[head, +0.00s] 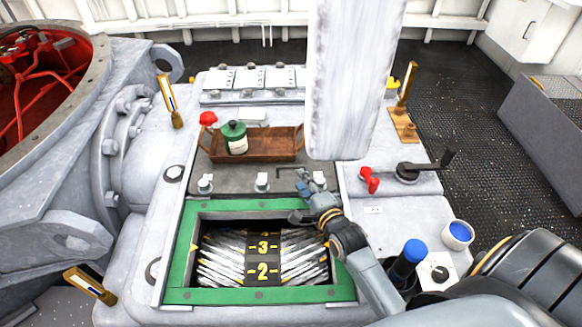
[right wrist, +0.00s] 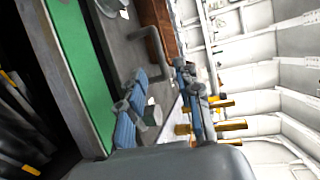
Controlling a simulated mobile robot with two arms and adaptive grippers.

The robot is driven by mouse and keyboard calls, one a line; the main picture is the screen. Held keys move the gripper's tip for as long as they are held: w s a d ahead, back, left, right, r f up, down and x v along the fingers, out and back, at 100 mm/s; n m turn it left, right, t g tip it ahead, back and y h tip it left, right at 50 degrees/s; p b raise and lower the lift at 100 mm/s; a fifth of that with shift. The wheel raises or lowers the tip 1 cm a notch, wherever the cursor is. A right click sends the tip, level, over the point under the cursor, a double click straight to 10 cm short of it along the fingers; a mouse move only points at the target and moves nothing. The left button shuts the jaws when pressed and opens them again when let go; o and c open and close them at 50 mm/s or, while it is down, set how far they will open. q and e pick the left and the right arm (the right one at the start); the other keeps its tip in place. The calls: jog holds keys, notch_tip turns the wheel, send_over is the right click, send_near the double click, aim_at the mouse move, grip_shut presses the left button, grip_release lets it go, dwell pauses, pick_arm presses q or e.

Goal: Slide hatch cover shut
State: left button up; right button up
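The hatch opening (head: 262,262) has a green frame (head: 183,262) and stands open, showing metal rods and a strip with yellow numbers. A dark grey plate (head: 235,178), which looks like the hatch cover, lies behind the opening. A bent grey bar handle (right wrist: 152,48) stands on this plate in the right wrist view. My right gripper (head: 300,203) is over the frame's back right edge. In the right wrist view its blue-padded fingers (right wrist: 163,95) are apart with nothing between them, and the handle is just ahead. My left gripper is not in view.
A brown tray (head: 272,145) holding a green-and-white bottle (head: 234,138) sits behind the plate. A white column (head: 352,75) stands at the back right.

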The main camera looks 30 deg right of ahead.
aim_at(291, 167)
jog(key=w, duration=0.2)
jog(key=w+f, duration=0.1)
jog(key=w, duration=0.4)
jog(key=shift+w+d+f, duration=0.2)
jog(key=shift+w+f, duration=0.05)
jog(key=shift+w, duration=0.1)
jog(key=shift+c, duration=0.4)
grip_shut()
